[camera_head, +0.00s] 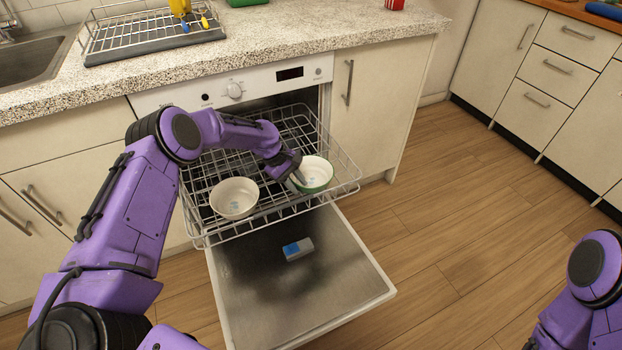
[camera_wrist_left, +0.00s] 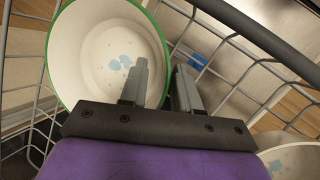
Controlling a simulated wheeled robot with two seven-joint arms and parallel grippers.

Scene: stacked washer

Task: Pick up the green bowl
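The green bowl (camera_head: 317,172), white inside with a green rim, sits upright in the right part of the pulled-out dishwasher rack (camera_head: 349,183). My left gripper (camera_head: 298,173) reaches down at the bowl's left side. In the left wrist view the bowl (camera_wrist_left: 92,60) fills the upper left. There my left gripper (camera_wrist_left: 160,68) has its fingers apart, one inside the bowl and one outside, with the bowl's wall between them. Any contact with the wall is not clear. Part of my right arm shows at the lower right of the head view; its gripper is out of view.
A cream bowl (camera_head: 234,198) stands in the same rack, left of the green bowl. Below, the open dishwasher door (camera_head: 330,275) has a white and blue dispenser (camera_head: 298,248). The rack's raised wire edges surround both bowls. Wooden floor at the right is clear.

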